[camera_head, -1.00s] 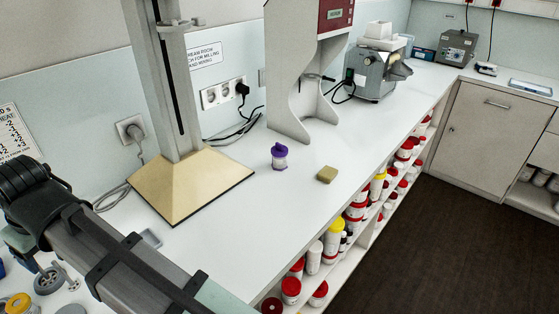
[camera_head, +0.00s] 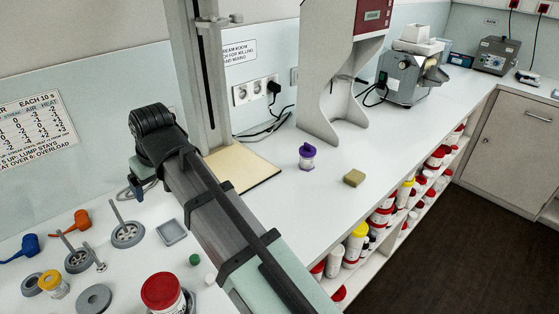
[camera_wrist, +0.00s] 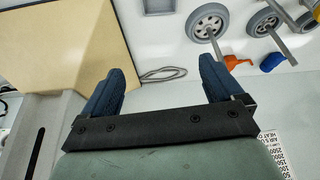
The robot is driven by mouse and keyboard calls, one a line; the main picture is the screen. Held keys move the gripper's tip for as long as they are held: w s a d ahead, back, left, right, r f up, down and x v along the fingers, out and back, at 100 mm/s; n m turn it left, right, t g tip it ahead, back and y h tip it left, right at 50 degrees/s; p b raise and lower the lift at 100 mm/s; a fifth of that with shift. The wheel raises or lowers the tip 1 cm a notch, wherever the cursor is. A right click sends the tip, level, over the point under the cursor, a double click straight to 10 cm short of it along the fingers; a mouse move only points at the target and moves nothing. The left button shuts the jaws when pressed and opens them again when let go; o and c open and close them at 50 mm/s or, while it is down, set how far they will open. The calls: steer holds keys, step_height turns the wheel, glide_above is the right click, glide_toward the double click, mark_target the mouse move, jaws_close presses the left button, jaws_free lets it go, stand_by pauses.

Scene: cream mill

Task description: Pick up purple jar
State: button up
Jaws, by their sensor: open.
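The purple jar (camera_head: 307,157) stands upright on the white counter in the head view, with a purple lid and a clear or whitish body. It is right of the beige base plate. My gripper (camera_wrist: 162,88) shows in the wrist view with its two dark blue fingers spread apart and nothing between them. Below the fingers lie the counter and a grey cable. The jar is not in the wrist view.
A yellowish block (camera_head: 354,178) lies right of the jar. Counter around the jar is clear.

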steer(key=w+d+m+h, duration=0.1)
steer(key=w+d+m, duration=0.3)
steer(key=w+d, duration=1.5)
step_height(320, 180, up, 3)
steer(key=m+g+h, duration=0.2)
steer(key=m+g, duration=0.1)
steer(key=m, duration=1.3)
glide_above(308, 144)
steer(key=f, duration=0.8)
steer(key=shift+w+d+f, duration=0.1)
steer(key=shift+d+f, duration=0.1)
steer(key=shift+f, duration=0.05)
steer(key=f, duration=0.4)
steer(key=shift+s+a, duration=0.15)
steer(key=shift+s, duration=0.05)
steer(key=shift+f, duration=0.6)
steer(key=shift+c, duration=0.4)
